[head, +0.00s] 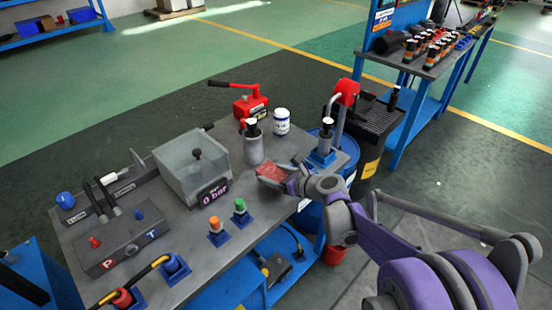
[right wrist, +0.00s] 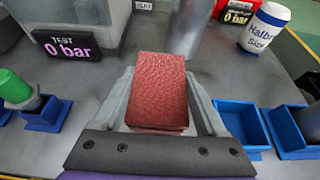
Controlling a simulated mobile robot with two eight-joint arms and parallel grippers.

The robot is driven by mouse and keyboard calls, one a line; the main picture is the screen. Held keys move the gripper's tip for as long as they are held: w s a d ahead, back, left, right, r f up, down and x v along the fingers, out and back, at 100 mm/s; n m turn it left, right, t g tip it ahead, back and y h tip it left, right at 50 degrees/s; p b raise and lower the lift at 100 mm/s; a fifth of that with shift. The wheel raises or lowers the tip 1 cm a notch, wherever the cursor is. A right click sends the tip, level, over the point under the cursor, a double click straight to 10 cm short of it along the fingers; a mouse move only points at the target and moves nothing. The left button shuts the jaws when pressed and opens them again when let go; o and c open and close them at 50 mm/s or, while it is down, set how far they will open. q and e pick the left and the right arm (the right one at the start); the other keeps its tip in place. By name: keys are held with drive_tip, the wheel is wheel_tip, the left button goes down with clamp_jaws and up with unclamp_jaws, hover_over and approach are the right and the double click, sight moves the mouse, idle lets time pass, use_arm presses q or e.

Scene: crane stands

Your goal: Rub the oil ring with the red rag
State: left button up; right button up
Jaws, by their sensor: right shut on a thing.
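The red rag (head: 270,173) is a folded, textured red block held over the right part of the grey workbench (head: 180,222). My right gripper (head: 277,177) is shut on the rag. In the right wrist view the rag (right wrist: 157,92) sits between the two grey fingers of the gripper (right wrist: 158,100). I cannot tell whether the rag touches the bench top. I cannot make out an oil ring on the bench in either view. My left gripper is not in view.
A grey metal cylinder (head: 254,148) and a white jar (head: 281,121) stand beyond the rag. A clear box (head: 192,170) with a "0 bar" display is to the left. Green (head: 240,206) and orange (head: 215,224) capped parts stand in front. An empty blue tray (right wrist: 247,124) lies right of the rag.

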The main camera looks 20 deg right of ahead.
drive_tip(key=shift+r, duration=0.6)
drive_tip(key=shift+r+p, duration=0.7)
drive_tip(key=shift+p, duration=0.05)
drive_tip(key=shift+r+p, duration=0.85)
drive_tip(key=shift+r, duration=0.4)
